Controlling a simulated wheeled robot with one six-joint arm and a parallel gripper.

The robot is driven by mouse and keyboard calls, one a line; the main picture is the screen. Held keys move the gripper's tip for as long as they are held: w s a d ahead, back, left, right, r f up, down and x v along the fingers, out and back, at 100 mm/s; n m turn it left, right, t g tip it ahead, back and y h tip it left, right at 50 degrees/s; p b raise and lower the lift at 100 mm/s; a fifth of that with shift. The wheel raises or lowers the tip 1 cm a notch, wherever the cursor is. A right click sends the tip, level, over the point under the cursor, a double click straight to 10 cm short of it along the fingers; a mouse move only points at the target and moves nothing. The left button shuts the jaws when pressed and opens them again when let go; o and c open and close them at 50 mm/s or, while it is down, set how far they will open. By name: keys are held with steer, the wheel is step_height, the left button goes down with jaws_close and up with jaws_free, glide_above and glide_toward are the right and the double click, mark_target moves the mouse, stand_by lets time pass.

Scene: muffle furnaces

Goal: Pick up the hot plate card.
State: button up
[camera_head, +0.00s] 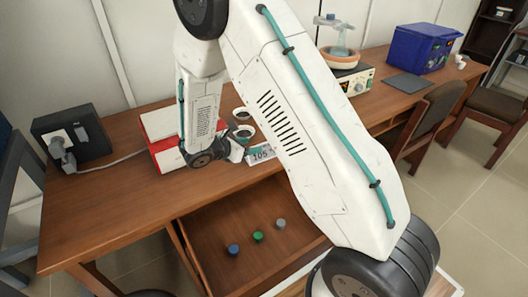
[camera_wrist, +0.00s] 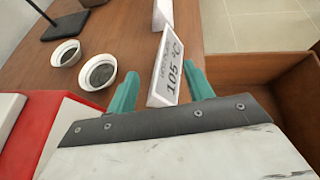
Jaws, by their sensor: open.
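A white card (camera_wrist: 168,75) with a larger "105 °C" and smaller, hard-to-read lettering stands tilted on the wooden table. In the wrist view it lies between the two teal fingers of my gripper (camera_wrist: 161,82), which are open with a gap on each side. In the head view, the card (camera_head: 262,153) shows "105" beside my gripper (camera_head: 246,149), partly hidden by my arm. A second white card (camera_wrist: 162,14) stands farther off in the wrist view, its text not readable.
Two white bowls with dark contents (camera_wrist: 102,70) (camera_wrist: 65,53) stand close by. A red and white box (camera_head: 160,128) is left of my gripper. An open drawer (camera_head: 215,225) below holds blue, green and grey pieces. A hot plate (camera_head: 352,82) with a bowl stands beyond my arm.

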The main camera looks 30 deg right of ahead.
mark_target(264, 149)
steer(key=x, duration=0.6)
steer(key=shift+s+f, duration=0.1)
steer(key=shift+f, duration=0.2)
steer(key=c, duration=1.1)
